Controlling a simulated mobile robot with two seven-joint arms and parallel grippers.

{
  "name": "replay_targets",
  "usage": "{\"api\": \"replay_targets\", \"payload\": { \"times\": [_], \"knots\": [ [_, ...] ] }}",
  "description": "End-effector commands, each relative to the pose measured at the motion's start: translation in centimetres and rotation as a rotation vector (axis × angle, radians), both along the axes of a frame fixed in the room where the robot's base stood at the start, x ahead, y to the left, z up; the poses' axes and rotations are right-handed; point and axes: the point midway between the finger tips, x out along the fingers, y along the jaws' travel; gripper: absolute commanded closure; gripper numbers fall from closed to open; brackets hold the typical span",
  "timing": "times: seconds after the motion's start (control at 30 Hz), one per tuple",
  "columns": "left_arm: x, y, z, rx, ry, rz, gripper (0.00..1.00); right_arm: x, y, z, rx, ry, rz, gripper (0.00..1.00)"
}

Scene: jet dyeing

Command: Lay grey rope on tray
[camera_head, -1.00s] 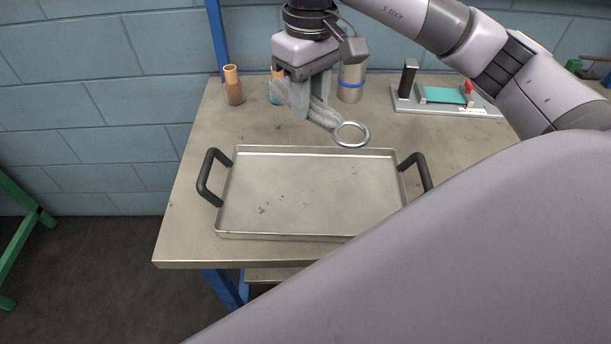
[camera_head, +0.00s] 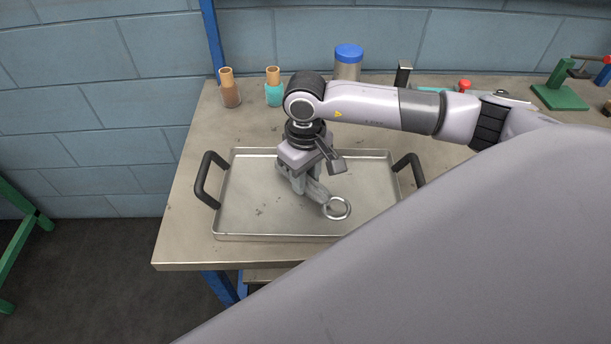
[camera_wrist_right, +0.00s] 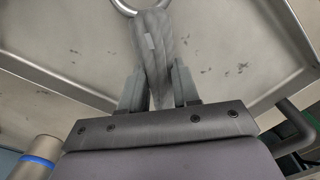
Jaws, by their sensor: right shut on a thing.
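The grey rope (camera_head: 317,191), a short thick bundle with a metal ring (camera_head: 337,208) at its end, is in my right gripper (camera_head: 298,188). In the right wrist view the rope (camera_wrist_right: 153,50) runs between the two fingers of the gripper (camera_wrist_right: 158,88), which are shut on it. The rope is over the inside of the metal tray (camera_head: 245,205), right of its middle. The tray has a low rim and two black handles. I cannot tell whether the rope touches the tray floor. My left gripper is not in view.
Behind the tray stand a brown bottle (camera_head: 230,92), a teal bottle (camera_head: 274,92) and a can with a blue lid (camera_head: 348,62). A green clamp stand (camera_head: 560,92) is at the far right. The tray's left part is bare.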

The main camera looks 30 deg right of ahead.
Motion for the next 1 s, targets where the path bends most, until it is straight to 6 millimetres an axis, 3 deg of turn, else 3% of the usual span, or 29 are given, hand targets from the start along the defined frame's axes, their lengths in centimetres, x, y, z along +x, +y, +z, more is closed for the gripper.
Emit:
{"api": "replay_targets", "payload": {
  "times": [0.4, 0.43, 0.5, 0.83, 1.0],
  "knots": [
    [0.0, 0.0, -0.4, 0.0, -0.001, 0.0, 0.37, 0.1, 0.0, -0.9, 0.002, -0.003, 0.0, 1.0],
    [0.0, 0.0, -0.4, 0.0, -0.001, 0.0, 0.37, 0.0, 0.0, -0.9, 0.001, -0.002, 0.0, 0.66],
    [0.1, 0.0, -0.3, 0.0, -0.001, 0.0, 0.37, 0.0, 0.0, -0.8, 0.001, -0.002, 0.0, 0.44],
    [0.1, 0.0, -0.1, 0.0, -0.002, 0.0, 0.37, 0.0, 0.0, -0.7, 0.001, -0.001, 0.0, 0.44],
    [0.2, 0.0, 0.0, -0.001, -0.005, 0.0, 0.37, 0.2, 0.0, 0.8, 0.0, -0.006, 0.001, 0.44]
  ]
}}
